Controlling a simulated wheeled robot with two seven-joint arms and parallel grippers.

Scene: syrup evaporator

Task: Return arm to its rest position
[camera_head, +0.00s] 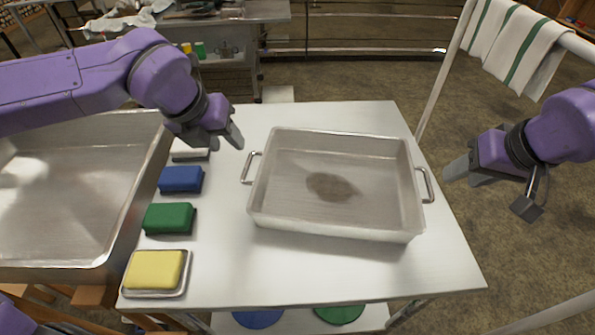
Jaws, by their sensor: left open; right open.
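My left arm comes in from the left, and its gripper (226,140) is open and empty above the back left of the white table, near the pan's left handle. My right gripper (490,192) is open and empty to the right of the table's edge. A metal pan (330,223) with two side handles stands on the table (370,283). A brown stain (331,186) lies on the pan's floor. Both grippers are apart from the pan.
A blue sponge (181,179), a green sponge (169,218) and a yellow sponge (154,269) on a small tray line the table's left side. A large metal basin (75,200) stands at left. Striped towels (515,42) hang on a rail at upper right.

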